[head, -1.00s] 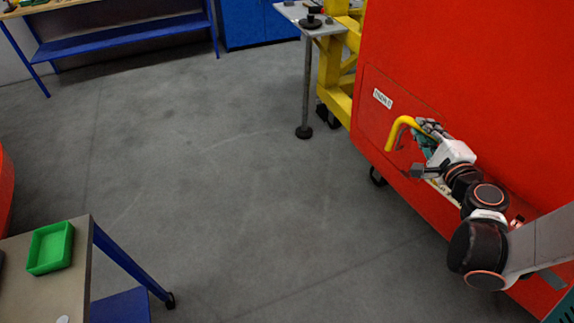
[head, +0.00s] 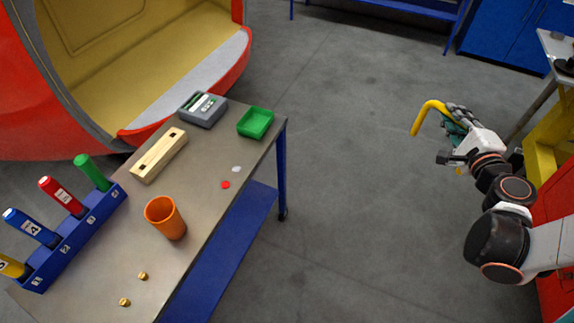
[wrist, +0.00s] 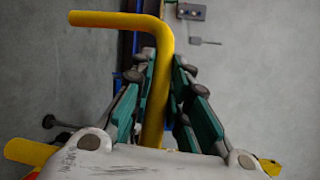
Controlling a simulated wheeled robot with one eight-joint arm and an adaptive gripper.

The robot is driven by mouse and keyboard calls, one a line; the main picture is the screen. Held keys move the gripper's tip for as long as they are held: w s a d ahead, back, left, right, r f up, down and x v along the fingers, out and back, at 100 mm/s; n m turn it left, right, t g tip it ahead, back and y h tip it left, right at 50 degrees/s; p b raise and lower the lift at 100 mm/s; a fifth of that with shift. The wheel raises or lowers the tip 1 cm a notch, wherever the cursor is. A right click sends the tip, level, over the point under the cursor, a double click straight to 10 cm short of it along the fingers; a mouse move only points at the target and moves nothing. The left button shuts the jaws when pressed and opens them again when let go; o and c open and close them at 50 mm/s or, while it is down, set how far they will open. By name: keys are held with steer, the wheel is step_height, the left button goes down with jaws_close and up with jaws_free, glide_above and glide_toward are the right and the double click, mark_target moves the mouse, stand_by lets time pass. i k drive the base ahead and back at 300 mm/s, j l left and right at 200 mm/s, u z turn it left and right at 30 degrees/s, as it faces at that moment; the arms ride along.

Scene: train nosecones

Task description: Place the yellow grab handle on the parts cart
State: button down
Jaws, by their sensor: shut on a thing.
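The yellow grab handle (head: 430,106) is a bent yellow bar held up over open floor at the right of the head view. My gripper (head: 455,122) is shut on it. In the wrist view the handle (wrist: 120,20) runs up between the green finger pads of my gripper (wrist: 163,85) and bends left at the top; its lower end is partly hidden. The parts cart (head: 210,170), with a grey top, blue legs and a caster, stands at the left of the head view, well apart from my gripper.
On the cart are a green tray (head: 255,123), a grey device (head: 202,109), a wooden block (head: 159,155), an orange cup (head: 165,218), small discs and brass pieces, and a blue rack (head: 75,240) of coloured tubes. Floor (head: 345,190) between cart and arm is clear.

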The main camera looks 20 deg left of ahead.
mark_target(171, 182)
steer(key=u, duration=0.45)
steer(key=l+u, duration=0.1)
steer(key=u, duration=0.85)
steer(key=l+u, duration=0.1)
steer(key=u, duration=0.8)
steer(key=l+u, duration=0.1)
steer(key=u, duration=0.35)
steer(key=i+l, duration=0.2)
steer(key=i, duration=0.3)
